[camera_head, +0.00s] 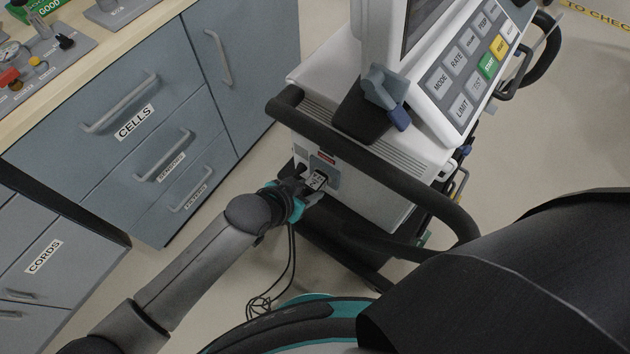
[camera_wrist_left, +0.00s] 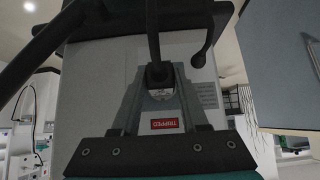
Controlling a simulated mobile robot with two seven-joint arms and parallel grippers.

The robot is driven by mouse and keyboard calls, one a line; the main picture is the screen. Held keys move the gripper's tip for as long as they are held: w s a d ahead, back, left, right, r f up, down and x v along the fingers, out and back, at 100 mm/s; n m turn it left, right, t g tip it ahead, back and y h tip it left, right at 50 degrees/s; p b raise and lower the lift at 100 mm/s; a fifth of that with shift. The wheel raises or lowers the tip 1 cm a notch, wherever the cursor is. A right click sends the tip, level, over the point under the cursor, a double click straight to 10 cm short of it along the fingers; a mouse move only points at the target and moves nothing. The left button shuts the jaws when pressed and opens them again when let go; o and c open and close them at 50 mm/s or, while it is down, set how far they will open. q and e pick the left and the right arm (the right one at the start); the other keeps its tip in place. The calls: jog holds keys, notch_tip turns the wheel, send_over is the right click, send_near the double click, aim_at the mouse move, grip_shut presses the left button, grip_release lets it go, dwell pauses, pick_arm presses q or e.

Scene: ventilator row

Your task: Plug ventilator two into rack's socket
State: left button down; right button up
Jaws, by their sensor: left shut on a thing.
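A white ventilator (camera_head: 370,185) with a tilted button panel (camera_head: 470,65) stands on a dark wheeled base in the middle of the head view. My left gripper (camera_head: 316,184) is at its near side panel, just below a small red label. It is shut on a dark plug with a cord (camera_head: 291,250) hanging to the floor. A white tag with unclear print shows at the fingers. In the left wrist view, the plug (camera_wrist_left: 158,75) sits between the dark fingers near the red TRIPPED label (camera_wrist_left: 164,124). I cannot tell whether the plug is seated. My right gripper is out of view.
Blue-grey drawers, one marked CELLS (camera_head: 134,122), and a worktop with small parts stand at the left. A CORDS drawer (camera_head: 43,257) is at the lower left. A dark bumper bar (camera_head: 375,160) wraps the ventilator. Loose cord lies on the floor. Open floor shows at the upper right.

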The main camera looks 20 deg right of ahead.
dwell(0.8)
pick_arm(q)
jog(key=shift+s+a+p, duration=0.3)
jog(key=shift+a+p, duration=0.1)
jog(key=shift+s+a+p, duration=0.6)
jog(key=shift+s+a, duration=0.05)
jog(key=shift+a, duration=0.2)
jog(key=shift+s+a+p, duration=0.6)
jog(key=shift+a, duration=0.25)
